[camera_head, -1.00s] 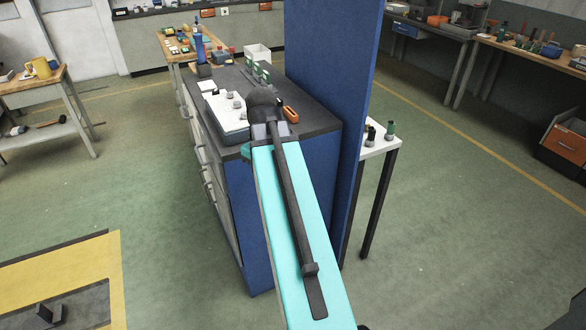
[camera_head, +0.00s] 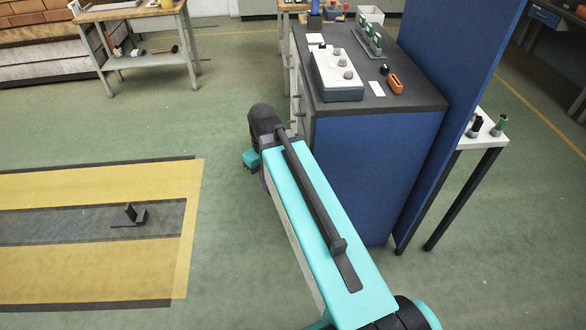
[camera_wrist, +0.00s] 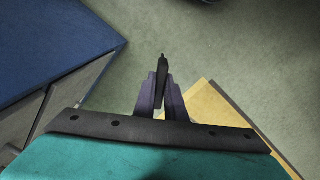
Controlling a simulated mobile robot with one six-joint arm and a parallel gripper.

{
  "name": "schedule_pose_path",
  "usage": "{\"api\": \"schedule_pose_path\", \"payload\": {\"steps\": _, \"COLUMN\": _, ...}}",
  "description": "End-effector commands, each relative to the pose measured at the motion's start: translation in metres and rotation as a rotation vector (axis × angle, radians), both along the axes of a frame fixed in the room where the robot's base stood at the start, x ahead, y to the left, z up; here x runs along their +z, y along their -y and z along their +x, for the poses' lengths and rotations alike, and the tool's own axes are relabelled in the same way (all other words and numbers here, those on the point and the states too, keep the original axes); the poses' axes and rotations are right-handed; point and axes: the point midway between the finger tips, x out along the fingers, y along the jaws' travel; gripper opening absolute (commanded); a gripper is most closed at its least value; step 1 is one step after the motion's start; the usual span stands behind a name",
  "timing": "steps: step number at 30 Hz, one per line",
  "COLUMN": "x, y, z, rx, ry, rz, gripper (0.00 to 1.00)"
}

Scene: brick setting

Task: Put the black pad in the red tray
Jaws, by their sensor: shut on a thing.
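In the wrist view my gripper (camera_wrist: 161,92) is shut on a thin black piece, the black pad (camera_wrist: 163,64), seen nearly edge-on. The pad sticks up between the two purple fingers and is held clear, with green floor behind it. In the head view my arm hides the fingers and the pad. The arm's end there is left of the blue cabinet, over the floor. I cannot make out a red tray in either view.
The blue cabinet (camera_head: 375,165) has a dark top with a white-topped box (camera_head: 336,75), an orange item (camera_head: 396,84) and green-topped pieces. A tall blue panel (camera_head: 460,110) stands along its right side. A yellow floor marking (camera_head: 100,265) lies left; the floor there is mostly clear.

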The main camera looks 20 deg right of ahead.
Motion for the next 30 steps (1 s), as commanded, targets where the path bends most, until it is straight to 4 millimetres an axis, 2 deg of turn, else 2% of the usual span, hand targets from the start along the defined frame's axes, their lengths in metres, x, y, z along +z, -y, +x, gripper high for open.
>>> {"api": "schedule_pose_path", "payload": {"steps": 1, "x": -0.009, "y": -0.014, "z": 0.003, "rx": -0.015, "ry": -0.003, "rz": 0.0, "gripper": 0.0}}
{"api": "schedule_pose_path", "payload": {"steps": 3, "x": -0.019, "y": -0.027, "z": 0.008, "rx": -0.061, "ry": -0.002, "rz": -0.001, "gripper": 0.0}}
{"api": "schedule_pose_path", "payload": {"steps": 6, "x": -0.026, "y": -0.035, "z": 0.015, "rx": -0.132, "ry": -0.001, "rz": 0.0, "gripper": 0.0}}
{"api": "schedule_pose_path", "payload": {"steps": 15, "x": -0.029, "y": -0.037, "z": 0.024, "rx": -0.258, "ry": 0.0, "rz": 0.0, "gripper": 0.0}}
{"api": "schedule_pose_path", "payload": {"steps": 30, "x": -0.029, "y": -0.037, "z": 0.023, "rx": -0.258, "ry": 0.0, "rz": 0.0, "gripper": 0.0}}
